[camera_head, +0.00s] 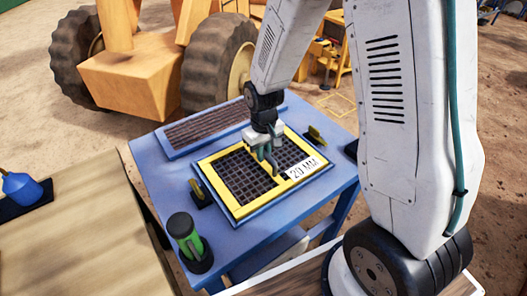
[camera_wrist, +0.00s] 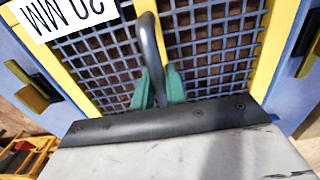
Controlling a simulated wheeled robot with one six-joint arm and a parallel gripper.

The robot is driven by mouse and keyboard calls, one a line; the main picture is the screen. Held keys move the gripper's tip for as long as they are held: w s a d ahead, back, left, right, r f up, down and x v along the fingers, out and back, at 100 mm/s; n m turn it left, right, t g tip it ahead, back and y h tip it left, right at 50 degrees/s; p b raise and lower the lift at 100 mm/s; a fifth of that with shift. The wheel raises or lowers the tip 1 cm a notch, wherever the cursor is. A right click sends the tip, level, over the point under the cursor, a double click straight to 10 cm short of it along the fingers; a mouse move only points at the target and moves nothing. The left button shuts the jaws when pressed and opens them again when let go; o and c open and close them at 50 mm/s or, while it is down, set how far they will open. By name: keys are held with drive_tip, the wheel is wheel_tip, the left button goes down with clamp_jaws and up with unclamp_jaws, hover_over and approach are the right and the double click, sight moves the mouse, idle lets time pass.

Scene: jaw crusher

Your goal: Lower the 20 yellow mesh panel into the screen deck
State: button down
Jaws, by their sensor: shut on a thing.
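The yellow-framed mesh panel (camera_head: 235,207) with a "20 MM" label lies level at the blue screen deck (camera_head: 262,221) on a blue table. Its yellow frame lines up with the deck's blue border; I cannot tell whether it is fully seated. My gripper (camera_head: 268,158) is over the middle of the panel. In the wrist view, my gripper's green fingers (camera_wrist: 158,88) are shut on the panel's grey bar handle (camera_wrist: 150,42). The mesh panel (camera_wrist: 215,50) fills much of that view, and its label shows upside down.
Dark-and-yellow clamps (camera_head: 201,193) and (camera_head: 314,134) stand beside the deck's left and right sides. Another dark mesh panel (camera_head: 205,125) lies at the table's back. A green-and-black cylinder (camera_head: 188,240) stands at the front left corner. A wooden table (camera_head: 75,235) is at left.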

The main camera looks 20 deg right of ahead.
drive_tip(key=c, duration=1.3)
unclamp_jaws()
drive_tip(key=shift+c, duration=0.2)
wheel_tip(320, 180, up, 8)
drive_tip(key=shift+f, duration=0.1)
drive_tip(key=shift+s, duration=0.4)
drive_tip(key=shift+g, duration=0.8)
drive_tip(key=s, duration=0.1)
drive_tip(key=s+r, duration=0.1)
drive_tip(key=s, duration=0.2)
drive_tip(key=shift+s+d+r, duration=0.1)
drive_tip(key=shift+d+r, duration=0.15)
drive_tip(key=shift+r, duration=0.05)
drive_tip(key=s+d+r+m+t, duration=0.2)
drive_tip(key=s+r+t, duration=0.1)
drive_tip(key=s+r, duration=1.4)
drive_tip(key=shift+s+d+r, duration=0.3)
drive_tip(key=shift+s+r, duration=0.05)
drive_tip(key=shift+s, duration=0.55)
